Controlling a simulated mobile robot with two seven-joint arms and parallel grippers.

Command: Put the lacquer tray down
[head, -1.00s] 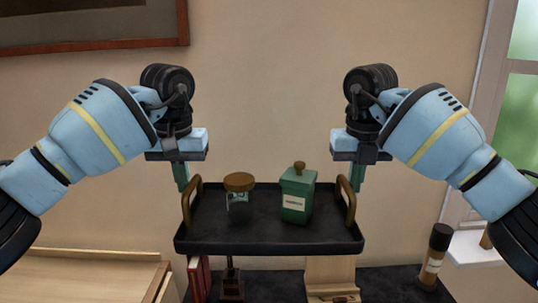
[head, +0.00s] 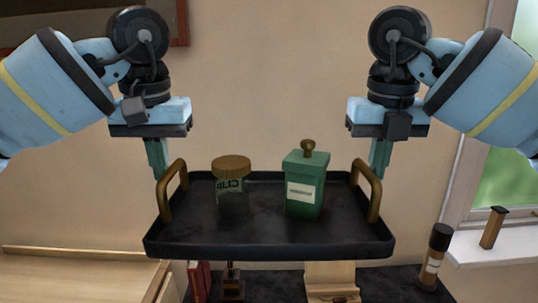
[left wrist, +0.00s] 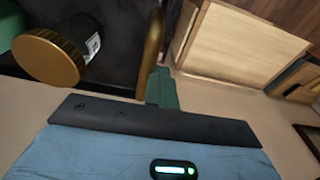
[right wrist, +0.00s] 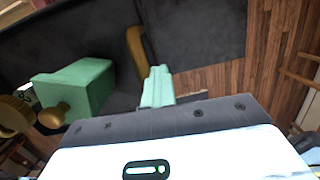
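The black lacquer tray (head: 260,243) with two brass handles is level in the air in the head view. A jar with a brown lid (head: 231,166) and a green canister with a knobbed lid (head: 306,190) stand upright on it. My left gripper (head: 158,164) is shut on the left handle (head: 166,200); the handle also shows in the left wrist view (left wrist: 151,50). My right gripper (head: 379,162) is shut on the right handle (head: 374,198), also in the right wrist view (right wrist: 136,48). The fingertips are partly hidden by the handles.
Below and behind the tray is a dark surface (head: 390,283) with red books (head: 199,283), a dark wooden stand (head: 232,286), a pale wooden piece (head: 330,276) and a black-capped bottle (head: 435,255) at right. A pale wooden top (head: 75,270) lies at left. The windowsill (head: 500,250) is at right.

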